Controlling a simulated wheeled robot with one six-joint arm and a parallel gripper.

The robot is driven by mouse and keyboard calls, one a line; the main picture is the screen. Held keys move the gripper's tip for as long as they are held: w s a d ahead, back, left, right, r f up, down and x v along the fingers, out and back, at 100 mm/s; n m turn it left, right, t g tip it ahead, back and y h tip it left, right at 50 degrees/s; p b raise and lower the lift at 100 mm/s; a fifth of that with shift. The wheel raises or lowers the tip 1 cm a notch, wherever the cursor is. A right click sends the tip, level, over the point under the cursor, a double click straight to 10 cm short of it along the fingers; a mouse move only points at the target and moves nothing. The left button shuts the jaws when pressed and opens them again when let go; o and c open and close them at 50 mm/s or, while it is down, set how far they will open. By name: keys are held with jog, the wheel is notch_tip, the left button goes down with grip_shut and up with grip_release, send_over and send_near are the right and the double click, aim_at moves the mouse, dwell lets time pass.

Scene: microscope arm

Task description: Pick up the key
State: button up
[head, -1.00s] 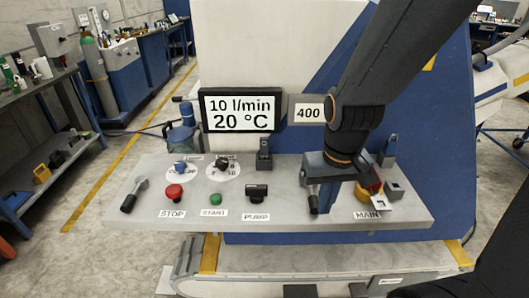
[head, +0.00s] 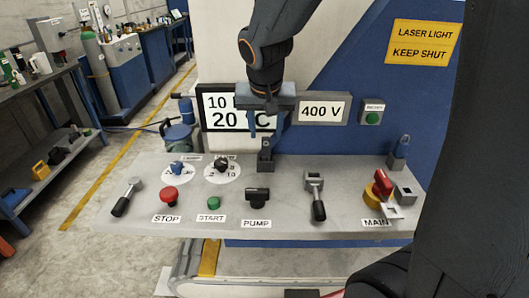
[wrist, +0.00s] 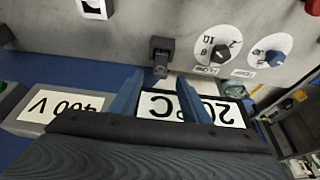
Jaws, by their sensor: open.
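My gripper (head: 264,125) is open and empty, in front of the lower part of the display, with its fingers pointing down. Below it, a small dark upright piece, which looks like the key (head: 265,144), stands in a dark block at the back of the panel. In the wrist view the key (wrist: 160,72) shows as a small dark tip on the block (wrist: 162,48), level with the gap between the blue fingers (wrist: 159,100). The key appears apart from the fingers. Its full shape is too small to make out.
The grey panel (head: 140,220) carries a red stop button (head: 169,194), a green start button (head: 213,202), a black pump switch (head: 257,195), a lever (head: 316,195) and a red-handled main switch (head: 382,184). A padlock-like piece (head: 398,154) stands at the back right. The display (head: 212,112) is behind my gripper.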

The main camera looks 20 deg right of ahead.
aim_at(266, 138)
jog(key=shift+p+x, duration=0.55)
jog(key=shift+x, duration=2)
grip_shut()
